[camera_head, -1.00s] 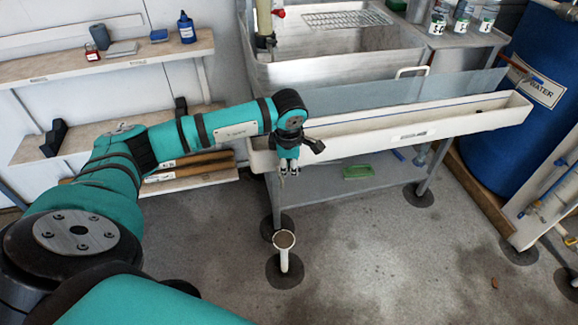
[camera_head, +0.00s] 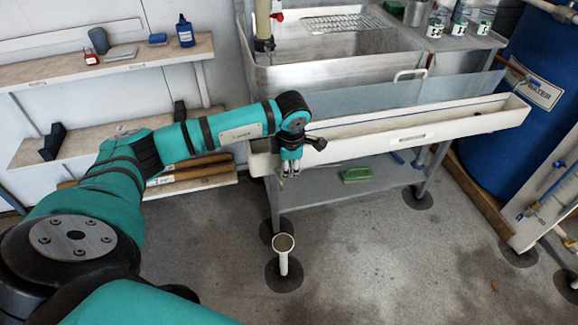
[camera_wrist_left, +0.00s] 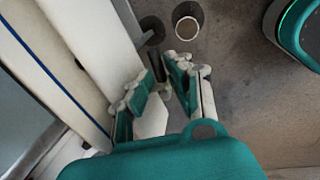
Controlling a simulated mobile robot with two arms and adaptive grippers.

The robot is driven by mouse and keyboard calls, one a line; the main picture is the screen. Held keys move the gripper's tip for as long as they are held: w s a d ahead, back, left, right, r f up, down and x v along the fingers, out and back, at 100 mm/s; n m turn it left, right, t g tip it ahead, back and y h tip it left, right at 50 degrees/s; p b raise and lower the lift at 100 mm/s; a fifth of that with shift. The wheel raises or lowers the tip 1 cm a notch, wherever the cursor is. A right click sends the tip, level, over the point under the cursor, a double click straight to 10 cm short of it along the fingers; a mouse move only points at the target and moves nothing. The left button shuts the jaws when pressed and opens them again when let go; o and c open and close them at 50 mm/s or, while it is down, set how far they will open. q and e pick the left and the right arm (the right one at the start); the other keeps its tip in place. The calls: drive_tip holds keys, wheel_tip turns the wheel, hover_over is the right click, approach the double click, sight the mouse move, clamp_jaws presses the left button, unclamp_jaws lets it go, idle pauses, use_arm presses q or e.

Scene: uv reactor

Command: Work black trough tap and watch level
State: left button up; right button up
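The long white trough (camera_head: 460,122) runs along the front of the steel sink bench. In the wrist view its pale side (camera_wrist_left: 70,60) runs down the left. No water level can be made out in it. My left gripper (camera_head: 289,175) points down in front of the trough's left end, with its fingers apart. In the wrist view, a small dark piece (camera_wrist_left: 157,66) shows at the gap between the fingertips (camera_wrist_left: 160,85). I cannot tell if it is the black tap, or if the fingers touch it. My right gripper is out of view.
A white-topped standpipe (camera_head: 283,243) rises from the floor below the gripper; it also shows in the wrist view (camera_wrist_left: 187,22). The bench's leg (camera_head: 274,205) stands close by. A green item (camera_head: 357,174) lies on the lower shelf. A blue water barrel (camera_head: 520,95) stands at right.

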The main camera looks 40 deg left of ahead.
use_arm(q)
drive_tip(key=shift+o, duration=1.3)
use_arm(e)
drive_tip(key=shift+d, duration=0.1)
